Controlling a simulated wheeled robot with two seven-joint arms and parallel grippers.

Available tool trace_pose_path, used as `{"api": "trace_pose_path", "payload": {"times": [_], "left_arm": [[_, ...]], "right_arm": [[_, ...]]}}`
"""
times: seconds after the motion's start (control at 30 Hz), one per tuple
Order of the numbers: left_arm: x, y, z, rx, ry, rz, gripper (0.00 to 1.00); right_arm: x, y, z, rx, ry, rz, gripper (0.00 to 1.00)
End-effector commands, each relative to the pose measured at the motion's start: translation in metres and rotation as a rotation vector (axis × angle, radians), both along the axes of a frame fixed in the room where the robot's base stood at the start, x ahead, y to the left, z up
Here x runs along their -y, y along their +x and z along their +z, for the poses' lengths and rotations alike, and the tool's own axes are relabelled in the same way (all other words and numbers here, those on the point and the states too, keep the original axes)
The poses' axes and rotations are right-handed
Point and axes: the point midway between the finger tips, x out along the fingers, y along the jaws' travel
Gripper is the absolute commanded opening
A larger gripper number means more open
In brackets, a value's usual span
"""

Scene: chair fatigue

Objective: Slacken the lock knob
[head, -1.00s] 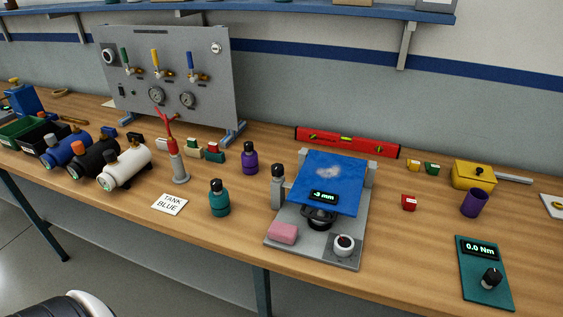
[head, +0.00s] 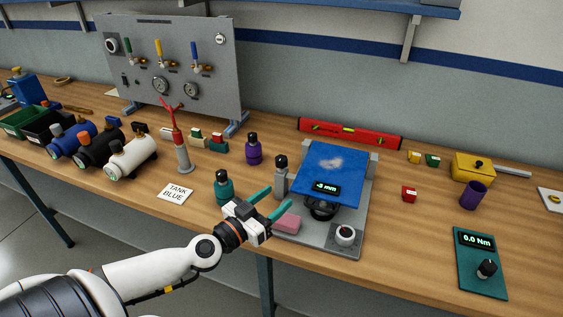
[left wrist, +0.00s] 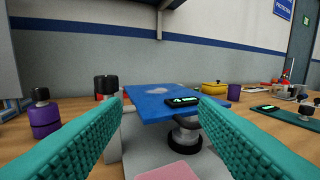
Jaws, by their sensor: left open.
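A grey post with a black knob on top (head: 281,161) stands at the left edge of the test fixture; its knob also shows in the left wrist view (left wrist: 106,86), just beyond the left finger. A white-rimmed round dial (head: 345,234) sits on the fixture's front right corner. I cannot tell for certain which is the lock knob. The blue plate (head: 332,168) carries a small readout of about -3 mm, with a black round part (head: 320,210) under it. My left gripper (head: 282,199) is open and empty, in front of the post and above the pink block (head: 287,222).
A teal bottle (head: 223,187) stands close left of my gripper, a purple bottle (head: 253,149) behind it. A red level (head: 350,134) lies behind the fixture. A teal torque box (head: 480,262) reads 0.0 Nm at right. The bench front between fixture and box is clear.

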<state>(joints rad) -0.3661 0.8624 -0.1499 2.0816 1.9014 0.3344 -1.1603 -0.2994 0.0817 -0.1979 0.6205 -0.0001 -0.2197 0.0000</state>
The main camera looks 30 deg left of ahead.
Motion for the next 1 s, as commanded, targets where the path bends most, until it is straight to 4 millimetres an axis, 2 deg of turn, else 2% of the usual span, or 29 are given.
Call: {"api": "trace_pose_path", "payload": {"times": [0.03, 0.1, 0.23, 0.37, 0.8, 1.0], "left_arm": [[-0.02, 0.006, 0.001, -0.004, 0.009, 0.066, 0.54], [-0.04, 0.01, 0.0, -0.01, 0.018, 0.139, 0.54], [-0.058, 0.015, 0.0, -0.019, 0.022, 0.204, 0.54], [-0.06, 0.026, 0.0, -0.019, 0.021, 0.212, 0.54], [-0.062, 0.104, 0.001, -0.019, 0.017, 0.209, 0.54], [-0.063, 0.126, 0.0, -0.02, 0.019, 0.208, 0.54]], "right_arm": [[0.0, 0.0, 0.0, 0.0, 0.0, 0.0, 0.36], [0.0, 0.0, 0.0, 0.0, 0.0, 0.0, 0.36], [0.0, 0.0, 0.0, 0.0, 0.0, 0.0, 0.36], [0.0, 0.0, 0.002, 0.0, 0.0, 0.001, 0.36], [-0.001, 0.0, 0.007, -0.001, 0.0, 0.003, 0.36], [-0.002, -0.001, 0.008, -0.001, 0.001, 0.003, 0.36]]}}
